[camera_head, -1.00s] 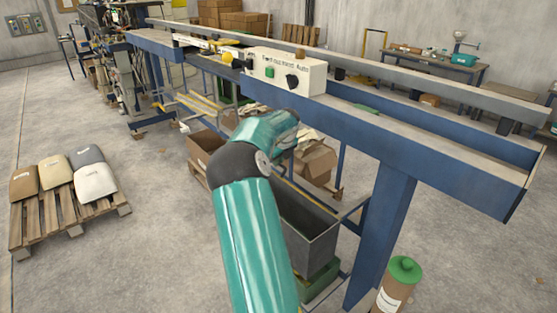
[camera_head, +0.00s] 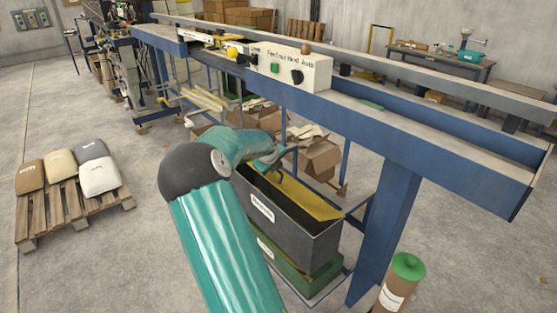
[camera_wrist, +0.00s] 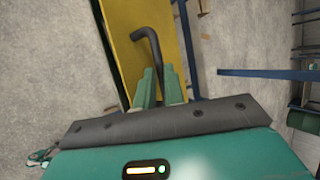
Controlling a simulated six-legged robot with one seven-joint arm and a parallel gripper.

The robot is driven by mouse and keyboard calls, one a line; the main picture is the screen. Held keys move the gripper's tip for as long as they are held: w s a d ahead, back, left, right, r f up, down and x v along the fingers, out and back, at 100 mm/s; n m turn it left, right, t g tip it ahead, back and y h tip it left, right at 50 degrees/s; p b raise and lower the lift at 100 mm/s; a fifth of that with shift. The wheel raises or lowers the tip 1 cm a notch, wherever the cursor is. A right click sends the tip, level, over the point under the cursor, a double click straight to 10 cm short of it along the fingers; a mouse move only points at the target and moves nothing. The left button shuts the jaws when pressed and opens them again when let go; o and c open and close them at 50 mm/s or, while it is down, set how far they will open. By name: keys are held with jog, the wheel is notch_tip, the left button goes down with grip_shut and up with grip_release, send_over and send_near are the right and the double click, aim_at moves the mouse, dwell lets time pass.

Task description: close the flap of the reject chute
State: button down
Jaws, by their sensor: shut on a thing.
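The reject chute (camera_head: 318,248) is a dark grey box with a white label under the blue conveyor frame. Its yellow flap (camera_head: 308,200) shows across much of the top opening, with a dark strip visible beside it. I cannot tell whether it lies fully flat. In the wrist view the flap (camera_wrist: 140,18) is a long yellow panel with a black bent handle (camera_wrist: 152,42). My gripper (camera_wrist: 160,84) has its green fingers shut on this handle. In the head view my gripper (camera_head: 279,158) is at the flap's far left end, partly hidden by my arm.
A green bin (camera_head: 318,273) sits below the chute. A blue conveyor leg (camera_head: 385,230) and a brown canister with a green lid (camera_head: 405,272) stand to the right. Cardboard boxes (camera_head: 318,158) lie behind. A pallet of sacks (camera_head: 75,212) is at left, with clear floor between.

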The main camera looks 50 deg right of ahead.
aim_at(268, 177)
jog(key=a+f, duration=0.1)
jog(key=f+h, duration=0.1)
jog(key=a+f+h, duration=0.1)
jog(key=shift+w+a+f, duration=0.25)
jog(key=shift+w+a, duration=0.05)
jog(key=shift+a, duration=0.05)
jog(key=shift+a+f, duration=0.45)
jog(key=shift+f, duration=0.4)
jog(key=shift+a+f, duration=0.4)
jog(key=shift+f, duration=0.4)
jog(key=c, duration=1.6)
grip_release()
jog(key=shift+w+f, duration=0.1)
jog(key=shift+f, duration=0.05)
jog(key=shift+o, duration=0.6)
jog(key=shift+d, duration=0.1)
jog(key=shift+r, duration=0.25)
jog(key=v, duration=1.3)
jog(key=shift+a+r, duration=0.2)
jog(key=shift+a, duration=0.05)
